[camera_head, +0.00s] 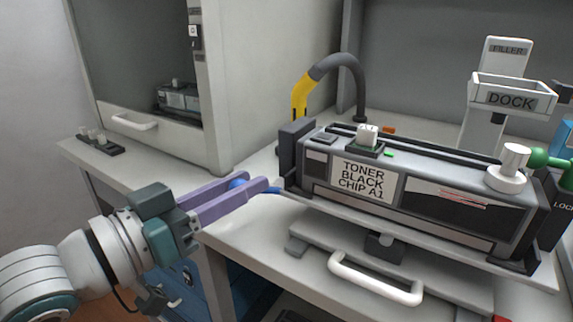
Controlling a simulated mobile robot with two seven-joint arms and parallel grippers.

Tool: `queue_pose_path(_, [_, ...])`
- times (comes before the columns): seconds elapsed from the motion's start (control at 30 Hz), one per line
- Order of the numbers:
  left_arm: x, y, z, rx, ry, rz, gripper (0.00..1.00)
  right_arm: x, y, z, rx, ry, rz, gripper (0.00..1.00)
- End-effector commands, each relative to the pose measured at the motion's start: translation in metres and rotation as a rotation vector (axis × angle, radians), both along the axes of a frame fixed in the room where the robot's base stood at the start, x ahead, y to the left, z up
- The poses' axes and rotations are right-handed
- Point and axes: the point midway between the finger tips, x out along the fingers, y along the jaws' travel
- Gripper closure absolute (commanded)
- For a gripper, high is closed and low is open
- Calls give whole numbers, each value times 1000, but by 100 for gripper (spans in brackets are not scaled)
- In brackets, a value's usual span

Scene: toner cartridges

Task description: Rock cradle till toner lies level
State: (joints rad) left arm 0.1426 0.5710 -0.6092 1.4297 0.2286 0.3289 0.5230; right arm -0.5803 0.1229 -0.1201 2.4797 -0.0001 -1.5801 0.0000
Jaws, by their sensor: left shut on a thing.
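A toner cartridge labelled "TONER BLACK CHIP A1" (362,181) lies in a dark cradle (514,266) on the bench. The cartridge slopes down toward the right in the picture. A window (470,212) on its front shows dark toner below a lighter band, with thin red lines near the boundary. My left gripper (268,187), with purple fingers, is at the cradle's left end. It is shut on a blue handle (239,183), which the fingers partly hide. My right gripper is not in view.
A white drawer-like handle (375,279) sticks out below the cradle. A "DOCK" holder (511,101) stands behind at the right, and a yellow-tipped hose (301,96) behind at the left. A cabinet (157,133) holds another cartridge (178,98). Green parts (548,158) crowd the right end.

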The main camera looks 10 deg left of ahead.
Motion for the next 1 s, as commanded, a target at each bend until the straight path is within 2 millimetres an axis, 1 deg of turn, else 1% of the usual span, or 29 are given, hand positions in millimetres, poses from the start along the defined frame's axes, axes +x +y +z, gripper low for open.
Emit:
queue_pose_path(0.07, [0,0,6,19,-4,1,100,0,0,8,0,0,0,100])
queue_pose_path(0.2, [-1,-3,25,95,-31,2,100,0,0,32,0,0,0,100])
queue_pose_path(0.3, [-2,-6,33,147,-50,1,100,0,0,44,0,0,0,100])
queue_pose_path(0.4, [-3,-7,35,179,-61,1,100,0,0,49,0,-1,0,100])
queue_pose_path(0.7, [-3,-8,33,190,-67,0,100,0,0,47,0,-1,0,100])
queue_pose_path(0.73, [-3,-8,33,190,-67,0,67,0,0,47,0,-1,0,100])
queue_pose_path(0.9, [-3,-8,33,190,-67,0,48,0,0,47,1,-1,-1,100])
queue_pose_path(1.0, [-3,-8,33,189,-67,0,39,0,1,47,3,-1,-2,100])
